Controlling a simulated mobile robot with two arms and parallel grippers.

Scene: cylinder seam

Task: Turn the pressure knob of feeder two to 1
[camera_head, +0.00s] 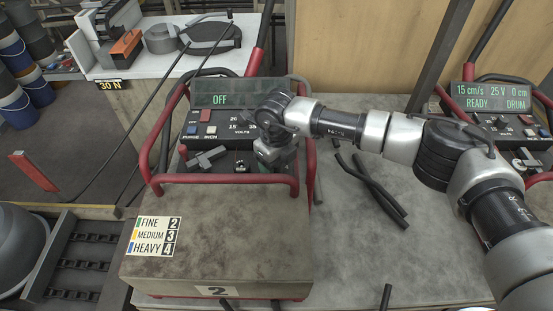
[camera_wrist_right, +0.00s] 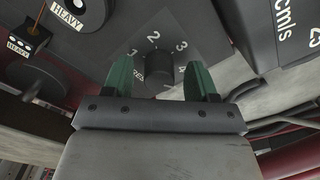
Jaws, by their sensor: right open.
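Feeder two (camera_head: 215,245) is a grey box marked 2, with a red tube frame and a display (camera_head: 225,95) reading OFF. I cannot tell where the knob points. In the head view my right gripper (camera_head: 272,158) is at the feeder's front panel and hides the knob. My left gripper is not in view.
The red frame (camera_head: 225,179) runs close around the panel. A HEAVY-labelled control (camera_wrist_right: 75,10) sits beside the knob plate. A second unit at right has a display (camera_head: 497,96) reading READY and DRUM. Black rods (camera_head: 375,190) lie on the grey bench (camera_head: 420,240).

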